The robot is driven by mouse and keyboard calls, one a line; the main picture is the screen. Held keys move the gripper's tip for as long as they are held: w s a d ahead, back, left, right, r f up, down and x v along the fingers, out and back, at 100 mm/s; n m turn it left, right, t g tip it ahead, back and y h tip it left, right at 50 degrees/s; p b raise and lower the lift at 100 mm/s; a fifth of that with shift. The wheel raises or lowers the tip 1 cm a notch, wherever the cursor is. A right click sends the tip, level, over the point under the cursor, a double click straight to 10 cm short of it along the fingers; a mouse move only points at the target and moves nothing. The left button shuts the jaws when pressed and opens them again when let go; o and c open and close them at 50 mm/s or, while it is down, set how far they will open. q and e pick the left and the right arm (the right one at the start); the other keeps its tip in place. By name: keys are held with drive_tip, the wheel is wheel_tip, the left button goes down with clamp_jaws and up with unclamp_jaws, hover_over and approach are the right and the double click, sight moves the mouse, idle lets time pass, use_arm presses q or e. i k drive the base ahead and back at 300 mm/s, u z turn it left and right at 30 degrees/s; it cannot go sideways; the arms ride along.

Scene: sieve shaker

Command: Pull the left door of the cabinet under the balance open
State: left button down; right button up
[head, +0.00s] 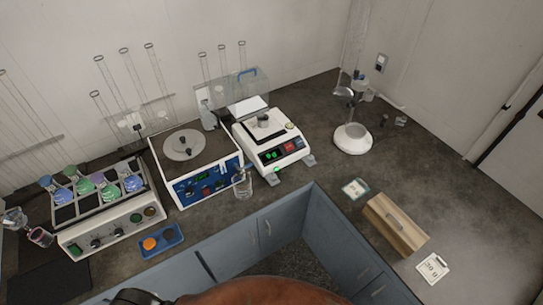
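The balance (268,139) is a white unit with a red and green display, a small metal cup on its pan and a clear cover with a blue handle. It stands on the counter in the corner. Below the counter edge are blue-grey cabinet fronts. A cabinet door (281,223) with a small vertical handle (268,228) lies below and in front of the balance and looks closed. Another blue-grey front (229,252) adjoins it on the left. Their lower parts are hidden by my body. Neither gripper shows; only a dark part of mine peeks in at the bottom left.
A white and blue instrument (190,165) and a rack unit with coloured flasks (105,208) stand on the left. A blue tray (162,242) and a glass beaker (242,184) sit near the counter edge. A wooden box (395,224) is on the right counter, above more cabinet fronts (335,240).

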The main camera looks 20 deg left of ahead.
sight(234, 253)
drive_tip(key=u, duration=1)
drive_tip(key=k, duration=0.8)
drive_tip(key=u, duration=0.25)
